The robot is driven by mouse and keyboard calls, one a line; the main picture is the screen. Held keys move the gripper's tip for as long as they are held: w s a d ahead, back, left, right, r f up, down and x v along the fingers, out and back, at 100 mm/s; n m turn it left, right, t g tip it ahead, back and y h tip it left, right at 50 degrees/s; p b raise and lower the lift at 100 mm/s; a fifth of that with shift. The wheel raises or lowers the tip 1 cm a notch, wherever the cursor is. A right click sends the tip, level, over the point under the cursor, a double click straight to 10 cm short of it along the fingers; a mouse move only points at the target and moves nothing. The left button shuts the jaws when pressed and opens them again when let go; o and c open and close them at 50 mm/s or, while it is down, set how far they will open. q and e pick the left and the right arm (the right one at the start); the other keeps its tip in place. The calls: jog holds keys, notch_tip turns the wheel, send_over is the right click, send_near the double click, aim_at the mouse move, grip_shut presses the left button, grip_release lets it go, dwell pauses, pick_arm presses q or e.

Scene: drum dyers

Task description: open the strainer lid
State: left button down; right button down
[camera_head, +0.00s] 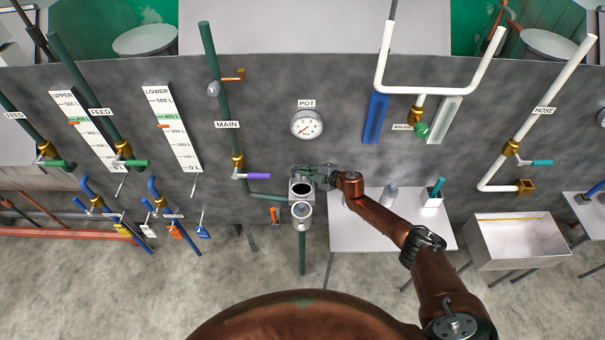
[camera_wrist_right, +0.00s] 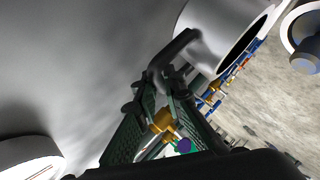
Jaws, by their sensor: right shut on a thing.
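The grey strainer (camera_head: 301,188) is at the end of the green MAIN pipe, low on the dark wall panel; its dark round mouth shows. Just below it is a second round grey part (camera_head: 301,211) with a pale rim; I cannot tell whether this is the lid. My right gripper (camera_head: 326,175) is at the strainer's upper right. In the right wrist view my right gripper (camera_wrist_right: 167,88) is shut on a dark bent handle (camera_wrist_right: 178,48) beside the grey cylinder (camera_wrist_right: 215,38), whose dark opening faces right. My left gripper is not in view.
A purple-handled valve (camera_head: 252,176) is left of the strainer. The pot gauge (camera_head: 306,125) is on the panel above. A grey tub (camera_head: 518,240) is farther right.

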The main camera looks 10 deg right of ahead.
jog(key=shift+w+a+f+m+g, duration=0.15)
jog(key=shift+w+a+f+g, duration=0.1)
jog(key=shift+w+g, duration=0.15)
jog(key=shift+w+a+f+m+g, duration=0.15)
jog(key=shift+w+a+g, duration=0.15)
jog(key=shift+w, duration=0.2)
jog(key=c, duration=2)
grip_release()
jog(key=shift+r, duration=0.1)
jog(key=shift+w+r, duration=0.1)
jog(key=v, duration=1.2)
jog(key=shift+d+f, duration=0.3)
jog(key=shift+d, duration=0.25)
